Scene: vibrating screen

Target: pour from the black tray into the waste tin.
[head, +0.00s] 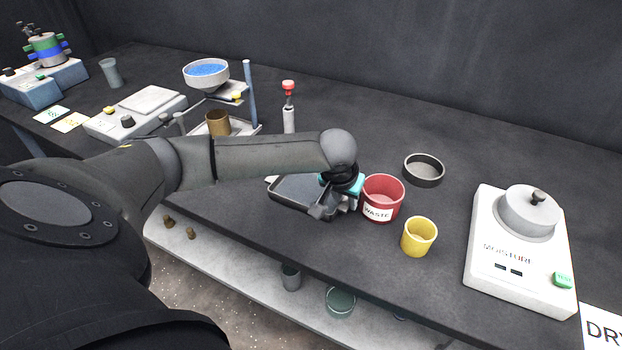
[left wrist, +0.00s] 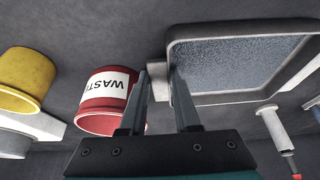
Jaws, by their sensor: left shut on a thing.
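The black tray (head: 277,208) is left of the red waste tin (head: 383,212) in the head view, level or nearly so. In the left wrist view the tray (left wrist: 240,98) holds a grey, grainy layer. My left gripper (head: 326,208) is shut on the small tab at the tray's side nearest the tin; its fingers (left wrist: 162,84) also show in the left wrist view. The tin (left wrist: 98,121) is upright, with a white WASTE label, close beside the gripper. Whether the tray touches the bench is not clear. My right gripper is not in view.
A yellow cup (head: 418,238) stands right of the tin, near the bench's front edge. A black ring-shaped dish (head: 424,171) lies behind it. A moisture balance (head: 520,250) is at right. A red-topped tool (head: 288,105) stands behind my arm.

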